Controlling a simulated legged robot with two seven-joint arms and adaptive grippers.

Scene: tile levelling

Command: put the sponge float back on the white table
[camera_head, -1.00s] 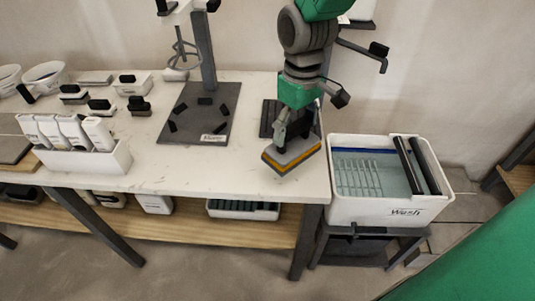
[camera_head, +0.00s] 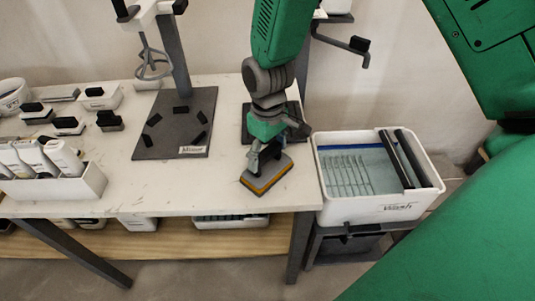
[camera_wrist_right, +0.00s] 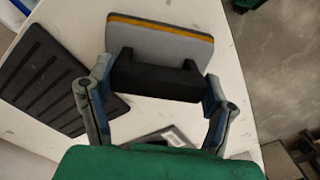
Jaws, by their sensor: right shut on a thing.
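The sponge float (camera_head: 267,177) has a grey plate, an orange-yellow layer and a dark underside. It is at the right end of the white table (camera_head: 222,187). My right gripper (camera_head: 262,155) comes down on it from above and is shut on its black handle. In the right wrist view the float (camera_wrist_right: 165,38) lies beyond the fingers, and the gripper (camera_wrist_right: 155,85) has one finger at each end of the handle. I cannot tell whether the float touches the tabletop or is just above it. My left gripper is not in view.
The mixer stand (camera_head: 170,135) is left of the float, with a dark ribbed pad (camera_head: 290,112) behind it. The wash tub (camera_head: 375,204) stands right of the table. A white holder (camera_head: 75,190) and several black-handled tools occupy the left. Tabletop near the float is clear.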

